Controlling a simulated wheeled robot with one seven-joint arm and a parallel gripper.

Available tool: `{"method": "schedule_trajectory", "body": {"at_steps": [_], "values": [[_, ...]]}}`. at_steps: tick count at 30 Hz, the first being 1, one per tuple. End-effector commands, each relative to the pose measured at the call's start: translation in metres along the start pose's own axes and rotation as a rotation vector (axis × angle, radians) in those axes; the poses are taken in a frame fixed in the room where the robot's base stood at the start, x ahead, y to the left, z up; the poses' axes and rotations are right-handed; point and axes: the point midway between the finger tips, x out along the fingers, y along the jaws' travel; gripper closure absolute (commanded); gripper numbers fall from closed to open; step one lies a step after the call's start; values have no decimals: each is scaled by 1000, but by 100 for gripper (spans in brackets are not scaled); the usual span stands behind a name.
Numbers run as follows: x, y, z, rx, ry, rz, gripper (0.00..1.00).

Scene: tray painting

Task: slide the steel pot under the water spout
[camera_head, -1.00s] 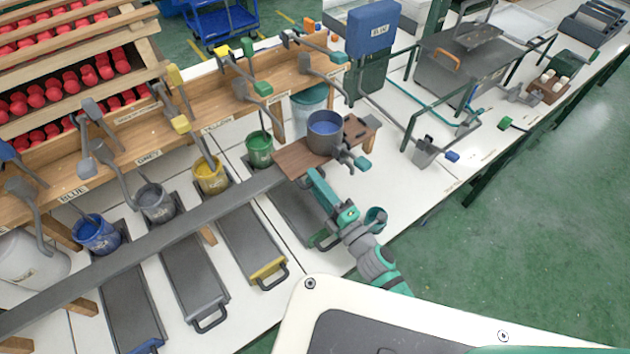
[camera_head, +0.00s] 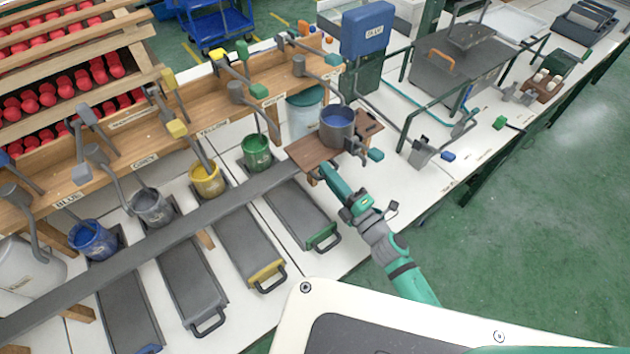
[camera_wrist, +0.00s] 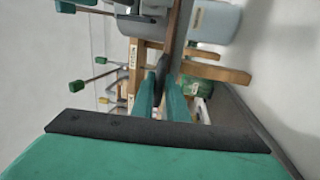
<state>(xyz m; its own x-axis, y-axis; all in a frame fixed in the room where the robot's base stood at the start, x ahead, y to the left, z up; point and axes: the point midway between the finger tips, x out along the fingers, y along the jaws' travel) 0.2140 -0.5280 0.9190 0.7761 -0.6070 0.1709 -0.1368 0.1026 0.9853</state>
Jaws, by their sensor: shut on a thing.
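The steel pot (camera_head: 338,128), with blue inside, stands upright on a wooden board (camera_head: 306,153) at the end of a long grey rail. A grey spout (camera_head: 300,66) on the wooden shelf has a pipe reaching down toward the pot's rim. I cannot read its label or tell whether its outlet is directly over the pot. My gripper (camera_head: 328,172) is at the board's front edge, below the pot. In the wrist view its fingers (camera_wrist: 161,95) are closed around a dark part at the board (camera_wrist: 179,40), seen edge-on; it looks like a handle.
A lidded white bucket (camera_head: 304,114) stands behind the board. Green (camera_head: 257,153), yellow (camera_head: 207,180), grey (camera_head: 152,208) and blue (camera_head: 93,240) paint buckets line the rail's far side. A valve with a teal handle (camera_head: 375,155) is close to the pot's right.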

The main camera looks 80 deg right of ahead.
Motion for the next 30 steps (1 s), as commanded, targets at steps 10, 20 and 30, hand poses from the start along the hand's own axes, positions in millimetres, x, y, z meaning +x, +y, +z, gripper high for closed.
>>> {"method": "schedule_trajectory", "body": {"at_steps": [10,20,30], "values": [[0,6,18,1,0,10,100],[0,4,17,1,-1,7,71],[-16,3,18,-1,-3,3,71]]}}
